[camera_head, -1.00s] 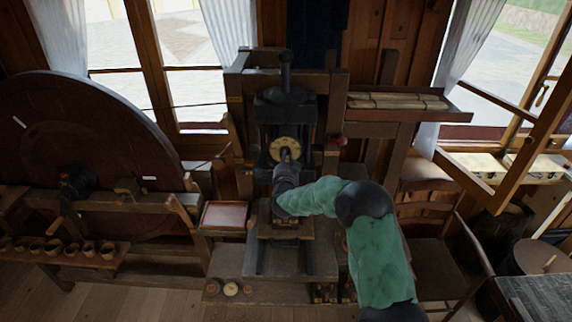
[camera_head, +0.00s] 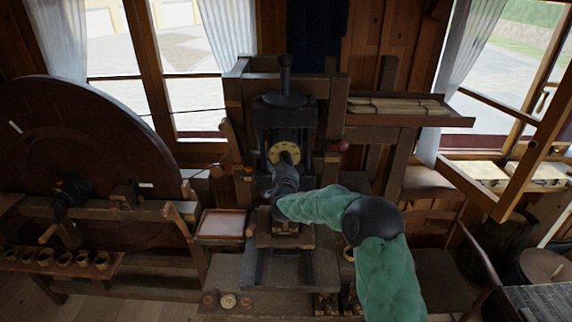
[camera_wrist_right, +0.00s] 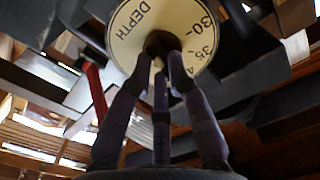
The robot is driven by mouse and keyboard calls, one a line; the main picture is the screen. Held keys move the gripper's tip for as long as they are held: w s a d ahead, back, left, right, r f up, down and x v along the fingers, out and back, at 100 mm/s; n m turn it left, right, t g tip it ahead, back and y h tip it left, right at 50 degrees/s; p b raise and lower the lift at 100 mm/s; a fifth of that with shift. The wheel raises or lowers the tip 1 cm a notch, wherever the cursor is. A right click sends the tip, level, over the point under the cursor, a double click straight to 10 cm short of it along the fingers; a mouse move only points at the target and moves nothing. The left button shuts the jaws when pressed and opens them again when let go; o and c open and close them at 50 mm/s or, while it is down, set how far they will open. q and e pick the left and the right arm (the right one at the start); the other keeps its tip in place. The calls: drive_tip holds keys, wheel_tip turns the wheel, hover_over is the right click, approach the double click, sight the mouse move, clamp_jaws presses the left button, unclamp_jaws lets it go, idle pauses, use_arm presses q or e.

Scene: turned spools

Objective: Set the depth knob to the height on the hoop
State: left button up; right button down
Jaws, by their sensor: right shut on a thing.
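The depth knob has a pale yellow dial (camera_head: 285,152) on the front of the dark press in the head view. In the right wrist view the dial (camera_wrist_right: 128,38) shows the word DEPTH and the numbers 30, 35 and part of another, with a dark hub (camera_wrist_right: 163,42) in its middle. My right gripper (camera_head: 287,170) is at the dial's front; in the wrist view its fingers (camera_wrist_right: 163,75) close around the hub. I cannot make out a hoop with a written height. My left gripper is out of view.
A large dark wheel (camera_head: 85,160) stands at the left. A shelf (camera_head: 60,262) with several small cups is below it. A reddish tray (camera_head: 222,224) sits left of the press. Small round pieces (camera_head: 228,300) lie at the front edge. A chair and stool stand at the right.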

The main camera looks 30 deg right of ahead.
drive_tip(key=shift+n, duration=1.1)
drive_tip(key=c, duration=1.2)
unclamp_jaws()
drive_tip(key=v, duration=1.2)
